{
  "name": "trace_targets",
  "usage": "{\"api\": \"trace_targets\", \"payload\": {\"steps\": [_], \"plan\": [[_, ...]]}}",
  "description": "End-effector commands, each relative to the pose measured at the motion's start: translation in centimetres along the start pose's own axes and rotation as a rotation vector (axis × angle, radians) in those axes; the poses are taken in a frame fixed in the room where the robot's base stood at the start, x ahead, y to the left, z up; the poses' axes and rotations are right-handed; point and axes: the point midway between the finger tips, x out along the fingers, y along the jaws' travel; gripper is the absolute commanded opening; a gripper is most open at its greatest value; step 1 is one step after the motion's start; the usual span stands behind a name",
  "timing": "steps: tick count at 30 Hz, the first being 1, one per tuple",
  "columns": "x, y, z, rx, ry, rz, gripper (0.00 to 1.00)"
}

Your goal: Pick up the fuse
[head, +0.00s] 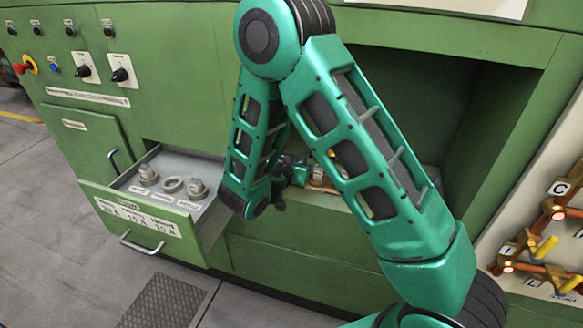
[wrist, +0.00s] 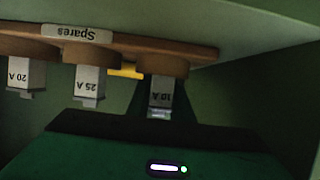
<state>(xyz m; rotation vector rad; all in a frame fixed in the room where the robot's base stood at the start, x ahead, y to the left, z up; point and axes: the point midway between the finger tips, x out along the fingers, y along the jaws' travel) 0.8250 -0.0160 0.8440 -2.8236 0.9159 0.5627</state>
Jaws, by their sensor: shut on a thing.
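In the wrist view a spares rack (wrist: 120,45), labelled "Spares" upside down, holds three pale fuses with brown round bases. They are a 20 A fuse (wrist: 20,76), a 25 A fuse (wrist: 88,84) and a 10 A fuse (wrist: 162,94). My gripper (wrist: 161,108) reaches up from below, with dark fingers at the 10 A fuse, and is shut on it. The fuse's base still looks against the rack. In the head view my gripper (head: 292,172) is at the recess of the green cabinet, and my arm hides most of the rack.
An open drawer (head: 150,222) with several fittings (head: 172,184) and rating labels juts out left of my arm. The green cabinet (head: 190,60) carries knobs and a red stop button (head: 27,65). A panel (head: 545,215) with lit parts stands at the right. Recess walls surround the rack.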

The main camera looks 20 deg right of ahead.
Motion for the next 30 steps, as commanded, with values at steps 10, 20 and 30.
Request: {"api": "trace_targets", "payload": {"steps": [10,20,30], "plan": [[-0.6,-0.1,-1.4,0.003,0.001,-0.002,0.00],[-4.6,-0.2,-1.9,-0.005,0.000,-0.006,0.00],[-12.6,-0.2,1.4,-0.005,0.000,-0.007,0.00]]}}
